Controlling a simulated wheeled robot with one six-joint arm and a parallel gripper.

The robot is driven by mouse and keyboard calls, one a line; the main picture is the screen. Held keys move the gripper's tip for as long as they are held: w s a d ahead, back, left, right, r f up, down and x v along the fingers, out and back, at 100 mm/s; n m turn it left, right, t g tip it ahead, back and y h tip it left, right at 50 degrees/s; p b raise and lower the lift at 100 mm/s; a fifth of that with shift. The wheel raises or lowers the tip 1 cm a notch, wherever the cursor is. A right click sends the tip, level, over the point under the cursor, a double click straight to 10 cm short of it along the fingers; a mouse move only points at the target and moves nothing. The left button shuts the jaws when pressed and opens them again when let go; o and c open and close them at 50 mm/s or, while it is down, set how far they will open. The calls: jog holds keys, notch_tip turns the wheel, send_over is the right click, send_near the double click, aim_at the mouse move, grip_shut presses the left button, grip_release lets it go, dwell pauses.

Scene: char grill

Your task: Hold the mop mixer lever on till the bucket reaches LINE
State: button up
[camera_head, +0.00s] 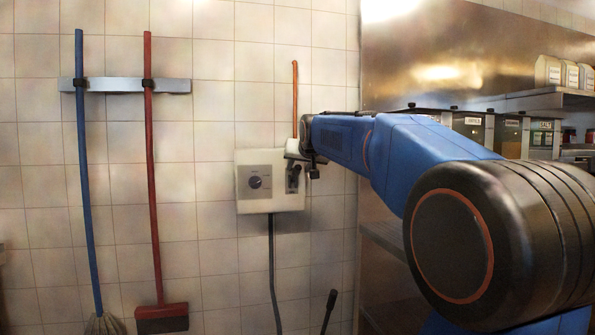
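A dark lever (293,180) is at the box's right side, partly covered by my gripper. My gripper (298,163) is at the box's upper right, at or just in front of the lever; I cannot tell whether it touches it. Its fingers are too small and too hidden to show whether they are open or shut. The bucket and its LINE mark are not visible in this view.
An orange pipe (295,95) rises above the box, and a dark hose (272,275) hangs below. A blue-handled mop (85,180) and red-handled broom (152,180) hang left. A black handle (329,308) stands below. A steel shelf (545,100) with containers is at right.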

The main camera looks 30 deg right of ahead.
jog(key=v, duration=1.3)
jog(key=shift+s+f, duration=0.1)
